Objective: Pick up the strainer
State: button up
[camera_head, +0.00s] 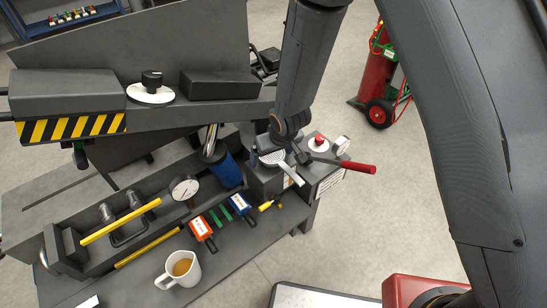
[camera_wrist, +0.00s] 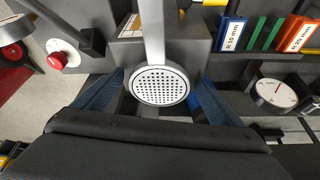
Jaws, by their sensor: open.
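The strainer is a light grey round perforated disc (camera_head: 274,157) with a straight flat handle, on the machine's dark block at the right end of the bench. In the wrist view the disc (camera_wrist: 160,84) is near the middle, and its handle runs up out of the picture. My gripper (camera_wrist: 158,92) has its blue fingers apart, one on each side of the disc, with gaps visible. In the head view my gripper (camera_head: 284,140) is just above the strainer and partly hidden by my arm. I cannot tell its exact height above the disc.
A red-handled lever (camera_head: 345,165) sticks out right of the strainer, near a red button (camera_head: 320,140). A blue cylinder (camera_head: 222,166), a gauge (camera_head: 184,188), and orange (camera_head: 201,228) and blue (camera_head: 240,204) tagged pieces lie left. A filled mug (camera_head: 180,268) stands in front.

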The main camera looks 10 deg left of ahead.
jog(key=c, duration=1.2)
notch_tip(320, 180, up, 9)
jog(key=p, duration=0.4)
jog(key=shift+f, duration=0.2)
jog(key=shift+r+p, duration=2.25)
jog(key=shift+p, duration=1.4)
